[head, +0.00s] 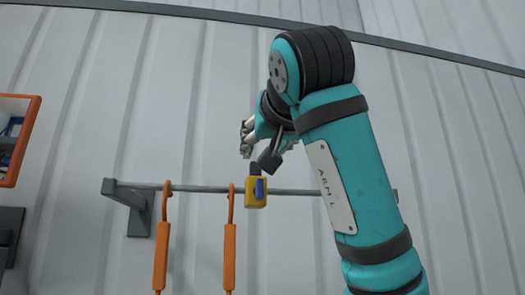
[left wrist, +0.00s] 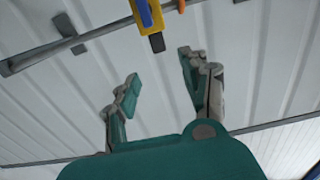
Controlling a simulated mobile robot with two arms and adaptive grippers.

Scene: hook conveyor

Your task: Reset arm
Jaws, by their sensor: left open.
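My left arm rises from the lower right of the head view. Its gripper (head: 258,150) is in front of the wall, above the grey rail (head: 200,189). In the left wrist view the same gripper (left wrist: 160,84) has its two fingers spread, with nothing between them. A yellow item with a blue part (head: 256,196) is at the rail, just below the gripper in the head view. It also shows at the top of the left wrist view (left wrist: 150,18), beyond the fingertips and apart from them. My right gripper is not in view.
Two orange hooks (head: 161,256) (head: 229,256) hang from the rail left of the yellow item. A grey bracket (head: 138,211) holds the rail's left end. An orange-framed box (head: 33,130) is at the left edge. The ribbed wall above the rail is bare.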

